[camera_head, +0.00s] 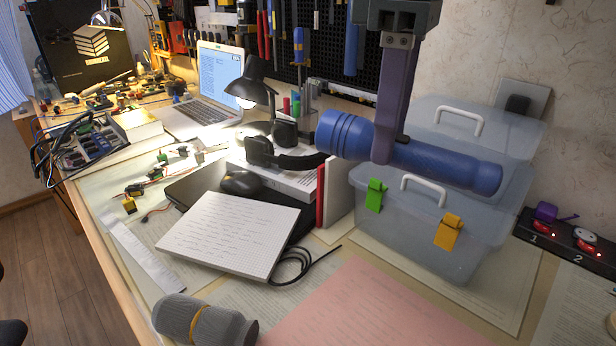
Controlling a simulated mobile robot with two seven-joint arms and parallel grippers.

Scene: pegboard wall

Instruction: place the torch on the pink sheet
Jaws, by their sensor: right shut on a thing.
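The blue torch (440,165) is held up in the air in front of the clear plastic box, lying roughly level with its wide head to the left. My right gripper (388,150) comes down from the top and is shut on the torch's body just behind the head. The far finger is hidden. The pink sheet (345,306) lies flat on the desk at the bottom middle, and its lower part is cut off by the frame edge. The torch is apart from the sheet, above and beyond it. My left gripper is not in view.
A clear box (445,225) with green and yellow latches stands behind the sheet. A grey cylindrical object (203,322) lies left of the sheet. A white notepad (230,235), a black cable (295,268) and a switch strip (565,243) are nearby. The sheet's visible surface is clear.

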